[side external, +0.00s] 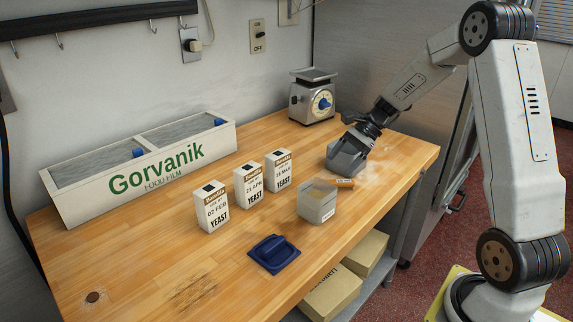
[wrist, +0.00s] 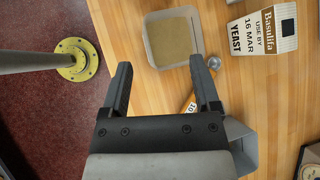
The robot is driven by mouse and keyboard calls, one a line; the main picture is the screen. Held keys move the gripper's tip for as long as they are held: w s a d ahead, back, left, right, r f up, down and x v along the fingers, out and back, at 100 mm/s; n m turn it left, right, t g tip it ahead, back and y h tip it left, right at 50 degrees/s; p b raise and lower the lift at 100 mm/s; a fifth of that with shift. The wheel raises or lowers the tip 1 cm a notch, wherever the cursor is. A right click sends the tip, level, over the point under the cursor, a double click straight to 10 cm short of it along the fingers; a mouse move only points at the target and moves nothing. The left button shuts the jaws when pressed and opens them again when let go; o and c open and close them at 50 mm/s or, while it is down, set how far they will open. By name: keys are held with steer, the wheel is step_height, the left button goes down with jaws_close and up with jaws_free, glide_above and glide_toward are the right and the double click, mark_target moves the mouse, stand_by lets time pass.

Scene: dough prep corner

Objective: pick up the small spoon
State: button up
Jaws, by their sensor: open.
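A small round metal bowl, which looks like the small spoon's (wrist: 214,62), lies on the wooden table in the wrist view, just right of my right-hand fingertip.
A tub (side external: 317,203) of tan grains, also in the wrist view (wrist: 150,48), stands close to the fingertips. Several yeast cartons (side external: 248,187) stand left. A blue lid (side external: 273,254) lies in front; a scale (side external: 313,98) stands behind.

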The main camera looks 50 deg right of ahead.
steer(key=d+m+t+y, duration=0.2)
steer(key=d+m+t, duration=0.5)
steer(key=d, duration=0.9)
steer(key=m, duration=0.1)
glide_toward(336, 181)
steer(key=shift+w+a+r+g, duration=0.1)
steer(key=shift+a+r+g, duration=0.1)
steer(key=shift+r+g, duration=0.25)
steer(key=shift+f, duration=0.35)
steer(key=shift+x, duration=3.95)
steer(key=shift+w+d+r, duration=0.1)
steer(key=shift+w+d, duration=0.05)
jaws_close()
